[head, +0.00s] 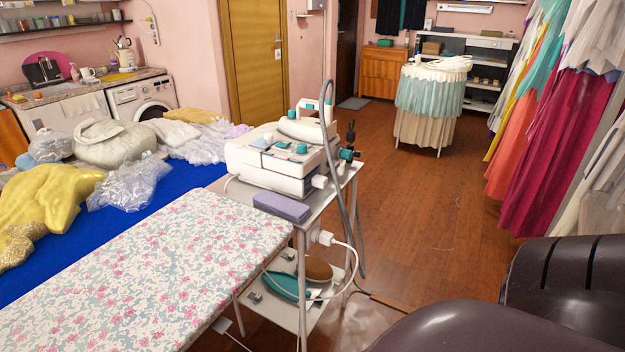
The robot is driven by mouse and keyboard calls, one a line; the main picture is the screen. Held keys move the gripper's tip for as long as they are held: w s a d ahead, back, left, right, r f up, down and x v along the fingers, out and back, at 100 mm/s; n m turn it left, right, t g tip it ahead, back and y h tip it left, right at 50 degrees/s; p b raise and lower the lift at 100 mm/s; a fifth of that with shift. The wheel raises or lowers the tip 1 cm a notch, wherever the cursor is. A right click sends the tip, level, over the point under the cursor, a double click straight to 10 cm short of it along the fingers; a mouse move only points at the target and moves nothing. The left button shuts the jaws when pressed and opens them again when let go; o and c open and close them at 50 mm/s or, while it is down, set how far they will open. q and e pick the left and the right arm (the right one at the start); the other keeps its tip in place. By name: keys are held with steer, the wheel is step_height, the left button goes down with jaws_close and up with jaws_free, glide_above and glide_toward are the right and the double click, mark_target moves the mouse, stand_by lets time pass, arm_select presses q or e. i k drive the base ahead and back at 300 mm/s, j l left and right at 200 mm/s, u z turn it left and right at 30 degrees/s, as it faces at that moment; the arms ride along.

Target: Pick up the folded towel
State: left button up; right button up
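A small lavender folded-looking block (282,206) lies flat on the front edge of the metal trolley's top, in front of the white steam unit. It may be the folded towel, but I cannot tell for sure at this size. A white cloth (82,106) also hangs over the front of a white appliance at the far left. Neither of my grippers is in the head view, so nothing shows in contact with the lavender block.
The steam unit (282,158) with its hose and cord crowds the trolley (301,236). A floral ironing board (150,270) adjoins it on the left, beside a blue bed with clothes. Dark rounded surfaces (500,325) fill the lower right. Wooden floor (440,210) is open beyond.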

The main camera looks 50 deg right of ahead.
mark_target(297, 212)
steer(key=z, duration=1.35)
